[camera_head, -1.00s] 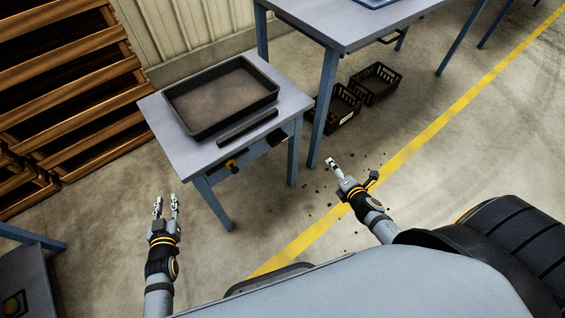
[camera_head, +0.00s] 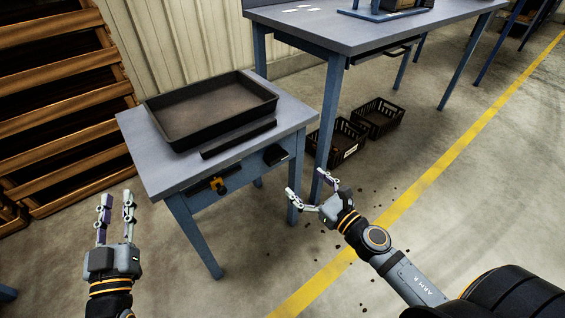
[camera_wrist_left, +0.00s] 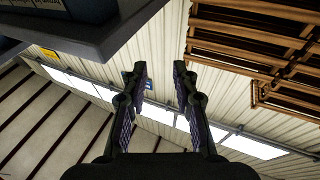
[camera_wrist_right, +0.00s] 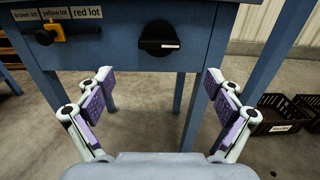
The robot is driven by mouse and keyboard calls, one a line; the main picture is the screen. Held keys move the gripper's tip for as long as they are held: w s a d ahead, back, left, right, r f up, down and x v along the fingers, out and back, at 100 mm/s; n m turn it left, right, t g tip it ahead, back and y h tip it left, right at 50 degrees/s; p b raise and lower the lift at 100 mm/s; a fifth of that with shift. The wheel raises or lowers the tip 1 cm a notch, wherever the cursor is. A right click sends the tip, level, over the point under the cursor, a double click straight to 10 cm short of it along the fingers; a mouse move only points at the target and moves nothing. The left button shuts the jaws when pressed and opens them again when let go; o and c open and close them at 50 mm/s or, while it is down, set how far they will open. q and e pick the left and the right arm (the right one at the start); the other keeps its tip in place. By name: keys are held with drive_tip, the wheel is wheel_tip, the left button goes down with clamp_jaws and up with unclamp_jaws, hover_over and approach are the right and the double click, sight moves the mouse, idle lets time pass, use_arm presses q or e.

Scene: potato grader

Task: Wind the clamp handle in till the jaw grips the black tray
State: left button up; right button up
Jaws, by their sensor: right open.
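The black tray (camera_head: 212,110) lies on the grey side table (camera_head: 165,181). A long black bar, apparently the clamp jaw (camera_head: 238,138), lies along its front side with a narrow gap visible between them. A dark knob with a white mark, apparently the clamp handle (camera_head: 275,155), is on the table's front; it shows upper centre in the right wrist view (camera_wrist_right: 158,38). My right gripper (camera_head: 307,182) is open and empty, in front of and below the knob, apart from it. My left gripper (camera_head: 116,197) is open and empty, left of the table.
Wooden pallets (camera_head: 55,100) are at left. The floor in front is mostly clear.

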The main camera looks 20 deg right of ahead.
sight(280, 160)
use_arm(q)
drive_tip(key=s+f+g+p, duration=0.1)
drive_tip(key=s+f+g, duration=0.3)
drive_tip(key=f, duration=0.6)
drive_tip(key=s+f+g+p, duration=0.1)
drive_tip(key=s+f+g, duration=0.1)
drive_tip(key=f+g, duration=0.6)
use_arm(e)
drive_tip(key=p+x, duration=0.2)
drive_tip(key=x, duration=0.8)
use_arm(q)
drive_tip(key=s+d+f+g, duration=0.1)
drive_tip(key=s+f+g, duration=0.2)
drive_tip(key=s+f, duration=0.7)
drive_tip(key=shift+s+d+g, duration=0.2)
drive_tip(key=shift+s+g, duration=0.2)
drive_tip(key=shift+s, duration=0.1)
use_arm(e)
drive_tip(key=shift+f, duration=0.1)
drive_tip(key=shift+c, duration=0.2)
drive_tip(key=c, duration=1.1)
